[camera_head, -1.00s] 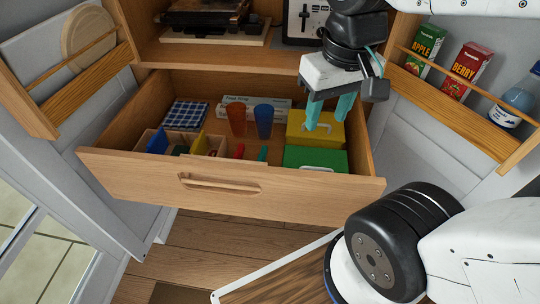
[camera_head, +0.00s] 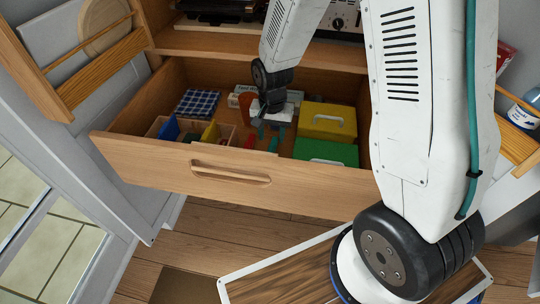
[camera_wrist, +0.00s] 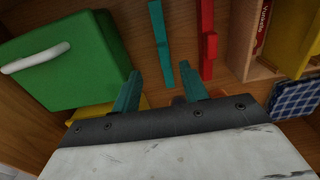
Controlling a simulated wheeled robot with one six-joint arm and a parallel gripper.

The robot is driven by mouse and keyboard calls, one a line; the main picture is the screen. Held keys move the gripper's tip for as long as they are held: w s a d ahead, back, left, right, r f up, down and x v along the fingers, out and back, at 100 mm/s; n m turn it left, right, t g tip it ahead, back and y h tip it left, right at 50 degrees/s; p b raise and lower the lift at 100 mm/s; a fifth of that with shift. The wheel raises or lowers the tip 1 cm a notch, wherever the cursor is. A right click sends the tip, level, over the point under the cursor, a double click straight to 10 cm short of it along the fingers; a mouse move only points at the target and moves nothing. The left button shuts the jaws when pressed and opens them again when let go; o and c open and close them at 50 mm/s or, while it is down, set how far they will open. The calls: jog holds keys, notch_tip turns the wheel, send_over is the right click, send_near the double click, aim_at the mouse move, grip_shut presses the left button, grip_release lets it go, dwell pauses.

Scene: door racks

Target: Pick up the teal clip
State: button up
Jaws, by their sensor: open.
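The teal clip (camera_wrist: 160,40) lies on the drawer floor, long and thin, running away from my gripper in the wrist view. In the head view it shows as a small teal bit (camera_head: 273,144) near the drawer front, partly hidden. My gripper (camera_wrist: 160,82) is open and empty, with its two teal fingers apart. In the wrist view the clip's near end appears between the fingertips; the height gap is hard to judge. In the head view the gripper (camera_head: 271,132) points down inside the open drawer.
A red clip (camera_wrist: 207,40) lies beside the teal one. A green box (camera_head: 325,152) and a yellow box (camera_head: 328,121) stand to the right in the head view. A wooden divided tray (camera_head: 228,133) and a checkered cloth (camera_head: 197,103) are left. The drawer front (camera_head: 150,163) rises nearby.

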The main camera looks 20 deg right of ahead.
aim_at(270, 149)
notch_tip(270, 149, down, 2)
jog(key=shift+w+a+f, duration=0.1)
jog(key=shift+w+f, duration=0.05)
jog(key=f, duration=0.5)
jog(key=w+f, duration=0.1)
jog(key=f, duration=0.1)
jog(key=shift+f, duration=0.3)
grip_shut()
